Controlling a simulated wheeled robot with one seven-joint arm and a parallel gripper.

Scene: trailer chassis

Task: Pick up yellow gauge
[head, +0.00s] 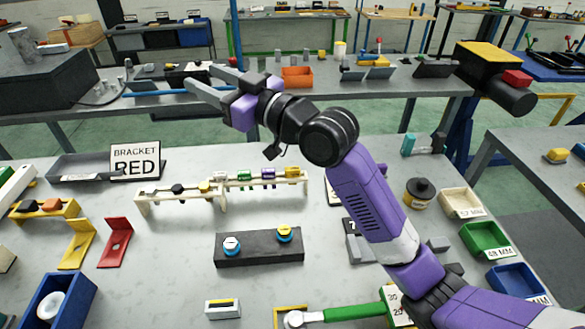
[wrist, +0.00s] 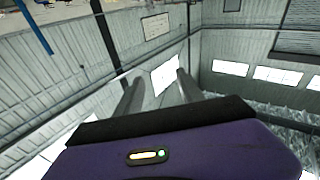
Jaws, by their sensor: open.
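Several small coloured pieces sit on two low cream racks in the middle of the grey table in the head view. A yellow piece (head: 293,172) is at the right end of the back rack (head: 226,183), beside green and purple ones. Another yellow piece (head: 205,187) is on the front rack (head: 150,203), next to dark ones. I cannot tell for certain which is the yellow gauge. My gripper (head: 200,76) is open and empty, raised high above the table's far side and pointing left. In the wrist view its two fingers (wrist: 157,78) are apart with nothing between them.
A dark block with two blue-ringed knobs (head: 260,248) lies in front of the racks. A "BRACKET RED" sign (head: 136,161) stands at left. Labelled bins, one green (head: 486,240), line the right edge. A second bench (head: 400,84) stands behind.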

